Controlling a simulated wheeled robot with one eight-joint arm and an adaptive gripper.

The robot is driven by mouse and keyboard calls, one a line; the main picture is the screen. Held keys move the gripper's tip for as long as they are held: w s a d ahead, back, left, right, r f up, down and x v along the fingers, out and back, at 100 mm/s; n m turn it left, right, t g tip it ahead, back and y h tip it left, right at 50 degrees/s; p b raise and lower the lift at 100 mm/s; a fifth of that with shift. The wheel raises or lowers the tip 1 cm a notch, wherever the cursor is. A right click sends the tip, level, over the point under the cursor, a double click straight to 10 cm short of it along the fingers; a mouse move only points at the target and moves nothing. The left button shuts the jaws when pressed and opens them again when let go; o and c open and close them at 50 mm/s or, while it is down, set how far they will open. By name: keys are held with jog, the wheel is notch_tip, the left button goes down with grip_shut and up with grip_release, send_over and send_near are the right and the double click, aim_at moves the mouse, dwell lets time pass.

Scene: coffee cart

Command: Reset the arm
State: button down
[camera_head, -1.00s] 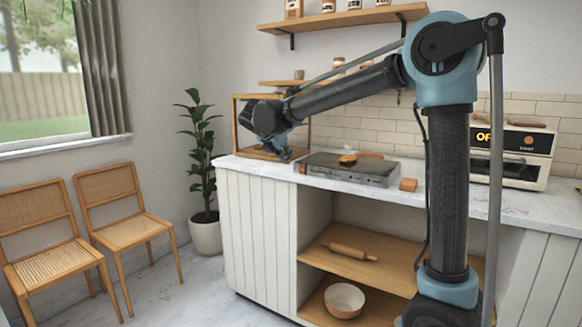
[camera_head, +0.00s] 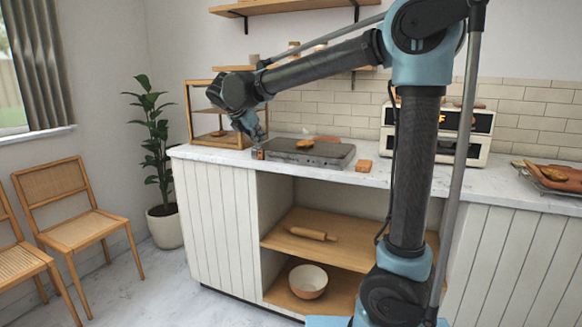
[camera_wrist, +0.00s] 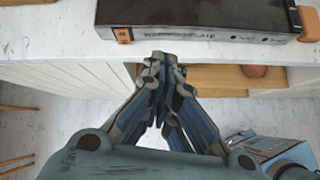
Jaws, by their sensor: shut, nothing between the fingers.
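My arm reaches left across the front of the counter in the head view. My gripper (camera_head: 259,140) hangs at its end, pointing down, near the left front corner of the griddle. In the wrist view my gripper (camera_wrist: 163,62) has its fingertips together with nothing between them. The fingertips appear just off the counter's front edge, apart from the griddle (camera_wrist: 200,32). The dark, flat griddle (camera_head: 325,153) sits on the counter (camera_head: 222,155) with a browned food item (camera_head: 305,144) on top.
A wooden block (camera_head: 363,165) lies right of the griddle. An open wooden case (camera_head: 188,112) stands at the counter's left end, a toaster oven (camera_head: 468,150) at the back right. Shelves below hold a rolling pin (camera_head: 312,234) and a bowl (camera_head: 308,281). Chairs (camera_head: 75,232) stand left.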

jog(key=s+d+f+m+g, duration=0.1)
jog(key=s+d+f+m, duration=0.3)
jog(key=d, duration=0.6)
jog(key=s+d+f+m+g, duration=0.25)
jog(key=d+m, duration=0.25)
jog(key=d, duration=0.4)
jog(key=s+d+f+m+g, duration=0.1)
jog(key=s+d+f+m, duration=0.3)
jog(key=d, duration=0.6)
jog(key=s+d+f+m+y, duration=0.1)
jog(key=s+d+f+m, duration=0.4)
jog(key=s+f+m, duration=0.3)
jog(key=s+d+f+m+g+y, duration=0.1)
jog(key=s+d+f+m, duration=0.3)
jog(key=s+f+m, duration=0.4)
jog(key=s+y, duration=0.1)
jog(key=s, duration=0.1)
jog(key=shift+s+d, duration=0.35)
jog(key=shift+w+f+g, duration=0.1)
jog(key=shift+g, duration=0.15)
jog(key=shift+w+f, duration=0.15)
jog(key=shift+w, duration=0.2)
